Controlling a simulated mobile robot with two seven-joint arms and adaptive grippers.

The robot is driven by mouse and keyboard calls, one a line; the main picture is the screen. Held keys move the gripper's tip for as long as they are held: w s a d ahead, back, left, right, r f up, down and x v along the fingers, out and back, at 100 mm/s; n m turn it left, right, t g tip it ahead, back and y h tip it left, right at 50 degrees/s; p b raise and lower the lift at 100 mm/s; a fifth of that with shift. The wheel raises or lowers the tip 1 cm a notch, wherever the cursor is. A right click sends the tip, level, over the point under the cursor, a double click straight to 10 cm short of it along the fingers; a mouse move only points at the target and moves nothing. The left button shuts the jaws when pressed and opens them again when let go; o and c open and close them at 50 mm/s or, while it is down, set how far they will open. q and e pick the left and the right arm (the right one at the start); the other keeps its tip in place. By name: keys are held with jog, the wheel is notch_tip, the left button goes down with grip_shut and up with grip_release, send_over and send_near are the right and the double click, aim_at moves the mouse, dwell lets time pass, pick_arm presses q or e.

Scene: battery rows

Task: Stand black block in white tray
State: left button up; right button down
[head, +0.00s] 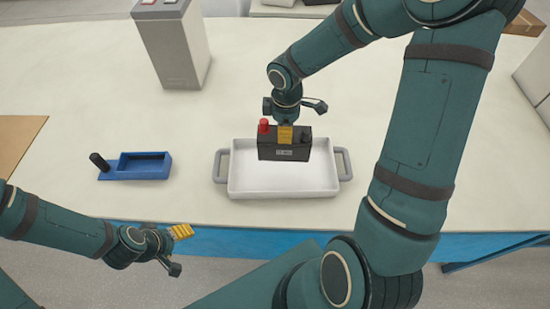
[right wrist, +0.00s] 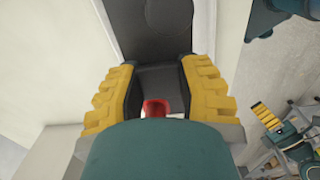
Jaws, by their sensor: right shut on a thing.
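The black block (head: 270,148) looks like a battery, with a red cap (head: 264,126) on its top left and a small label on its front. It is upright, at the back part of the white tray (head: 240,185), and hides part of the tray's far rim. I cannot tell whether its base touches the tray floor. My right gripper (head: 286,134) is shut on the block from above; the right wrist view shows its yellow fingers (right wrist: 160,80) on either side of the block. My left gripper (head: 181,232) is low at the table's front edge; its opening is unclear.
A blue holder (head: 145,168) with a black upright peg (head: 99,161) lies left of the tray. A tall grey box (head: 178,55) stands at the back left. A brown board (head: 15,140) is at the left edge. The table right of the tray is partly behind my right arm.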

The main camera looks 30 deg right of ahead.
aim_at(283, 150)
jog(key=shift+w, duration=0.25)
jog(key=shift+f, duration=0.35)
jog(key=shift+f+b, duration=0.95)
jog(key=shift+f, duration=3.6)
jog(key=c, duration=0.7)
grip_release()
jog(key=shift+f, duration=0.15)
notch_tip(283, 150, up, 12)
jog(key=shift+s+r+p, duration=0.1)
jog(key=shift+r+p, duration=0.05)
jog(key=shift+p, duration=1)
